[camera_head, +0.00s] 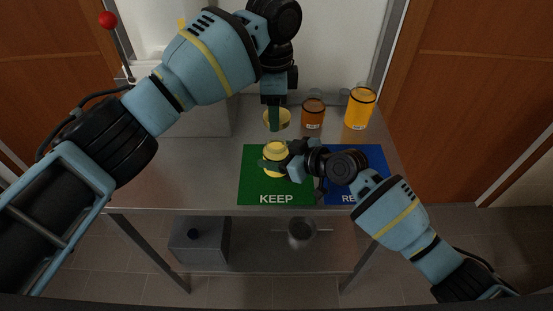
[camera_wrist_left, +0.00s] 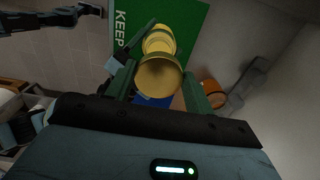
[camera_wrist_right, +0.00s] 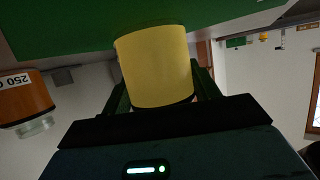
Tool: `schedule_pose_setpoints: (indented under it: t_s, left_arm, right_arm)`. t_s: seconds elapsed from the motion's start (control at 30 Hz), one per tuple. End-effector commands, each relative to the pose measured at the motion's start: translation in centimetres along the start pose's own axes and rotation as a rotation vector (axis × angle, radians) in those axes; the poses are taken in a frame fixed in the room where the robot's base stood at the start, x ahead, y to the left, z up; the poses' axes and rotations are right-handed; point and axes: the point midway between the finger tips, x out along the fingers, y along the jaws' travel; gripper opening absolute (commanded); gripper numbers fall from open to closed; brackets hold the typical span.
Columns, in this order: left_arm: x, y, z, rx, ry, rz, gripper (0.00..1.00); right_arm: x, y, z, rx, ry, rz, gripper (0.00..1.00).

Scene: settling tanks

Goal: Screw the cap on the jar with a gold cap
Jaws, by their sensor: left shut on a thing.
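The yellow jar (camera_head: 276,148) stands upright on the green KEEP mat, its mouth bare. My left gripper (camera_head: 276,112) is shut on the gold cap (camera_head: 284,120) and holds it above and behind the jar, apart from it. The left wrist view shows the cap (camera_wrist_left: 158,78) between the green fingers, with the jar (camera_wrist_left: 158,41) beyond it. My right gripper (camera_head: 273,165) comes in from the right with its fingers around the jar's body. The jar (camera_wrist_right: 155,65) fills the gap in the right wrist view; whether the fingers press on it is unclear.
An orange jar (camera_head: 313,117) and a taller amber jar (camera_head: 359,112) stand on the table behind the mats. A blue mat (camera_head: 374,157) lies right of the green mat (camera_head: 252,181), partly hidden by my right arm. The table's left front is clear.

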Motion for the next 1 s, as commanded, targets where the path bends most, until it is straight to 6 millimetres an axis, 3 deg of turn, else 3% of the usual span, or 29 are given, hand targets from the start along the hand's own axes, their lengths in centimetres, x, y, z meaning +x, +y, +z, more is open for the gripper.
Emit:
schedule_pose_setpoints:
  t_s: [0.03,0.23,0.37,0.73,1.0]
  left_arm:
    - [0.0,0.0,0.0,0.000,0.000,0.000,0.32]
    - [0.0,0.0,0.0,0.000,0.000,0.000,0.32]
    - [0.4,0.0,0.0,0.000,0.000,0.001,0.32]
    - [4.7,0.1,0.1,-0.001,0.000,0.002,0.32]
    - [5.0,0.0,0.1,0.000,-0.001,0.001,0.32]
  right_arm:
    - [0.0,0.0,0.0,0.000,0.000,0.000,0.44]
    - [0.0,0.0,0.0,0.000,0.000,0.000,0.19]
    - [0.0,0.0,0.0,0.000,0.000,0.000,0.19]
    - [0.0,0.0,0.0,0.000,0.000,0.000,0.19]
    - [0.0,0.0,0.0,0.000,-0.001,0.000,0.19]
